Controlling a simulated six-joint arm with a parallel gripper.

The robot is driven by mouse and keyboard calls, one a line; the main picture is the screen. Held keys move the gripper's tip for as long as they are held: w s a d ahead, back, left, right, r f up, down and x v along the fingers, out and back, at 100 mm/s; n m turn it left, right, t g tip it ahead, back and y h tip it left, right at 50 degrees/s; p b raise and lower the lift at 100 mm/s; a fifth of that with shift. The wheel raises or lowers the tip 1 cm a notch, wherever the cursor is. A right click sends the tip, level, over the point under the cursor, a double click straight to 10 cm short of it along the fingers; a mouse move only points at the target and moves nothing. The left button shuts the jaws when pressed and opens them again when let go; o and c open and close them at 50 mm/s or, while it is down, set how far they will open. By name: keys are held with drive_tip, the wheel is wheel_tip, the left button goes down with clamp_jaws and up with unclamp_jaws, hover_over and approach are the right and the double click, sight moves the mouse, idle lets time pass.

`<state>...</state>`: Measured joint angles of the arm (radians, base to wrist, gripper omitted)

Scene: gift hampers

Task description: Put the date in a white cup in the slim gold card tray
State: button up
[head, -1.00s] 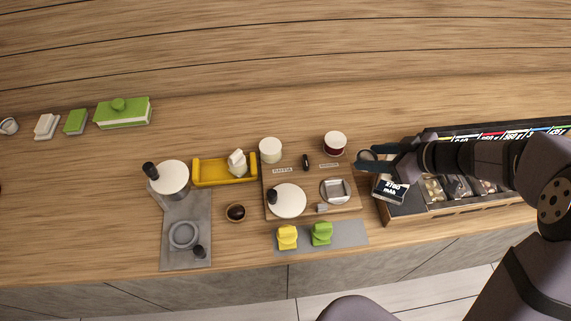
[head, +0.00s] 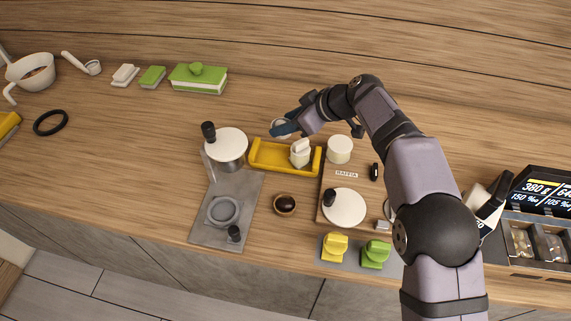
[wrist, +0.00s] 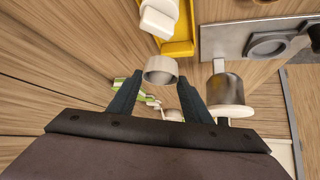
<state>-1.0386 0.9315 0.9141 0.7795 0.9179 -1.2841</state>
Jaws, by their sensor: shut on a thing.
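My gripper (head: 287,128) is shut on a small white cup (wrist: 160,70), whose rim also shows beside the fingers in the head view. The cup's contents cannot be made out, so no date is visible in it. A white item (head: 300,152) stands in the tray's right end. In the wrist view the tray (wrist: 181,47) lies beyond the held cup, apart from it.
A grinder-like cylinder with a white top (head: 226,145) stands left of the tray. A white pot (head: 340,148) and wooden board (head: 329,192) are to its right. A small brown bowl (head: 284,205) sits in front. Green boxes (head: 197,80) are behind left.

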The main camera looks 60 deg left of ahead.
sight(274, 123)
drive_tip(key=s+a, duration=0.2)
drive_tip(key=shift+s+f, duration=0.15)
drive_tip(key=shift+s, duration=0.25)
drive_tip(key=shift+f+p, duration=1.7)
drive_tip(key=shift+f, duration=3.1)
drive_tip(key=shift+d+f, duration=0.15)
drive_tip(key=shift+f, duration=0.1)
drive_tip(key=shift+f+b, duration=0.2)
drive_tip(key=shift+b, duration=0.15)
drive_tip(key=o, duration=1.1)
drive_tip(key=shift+r, duration=0.1)
drive_tip(key=shift+r+p, duration=0.15)
drive_tip(key=shift+p, duration=0.15)
drive_tip(key=shift+w, duration=0.1)
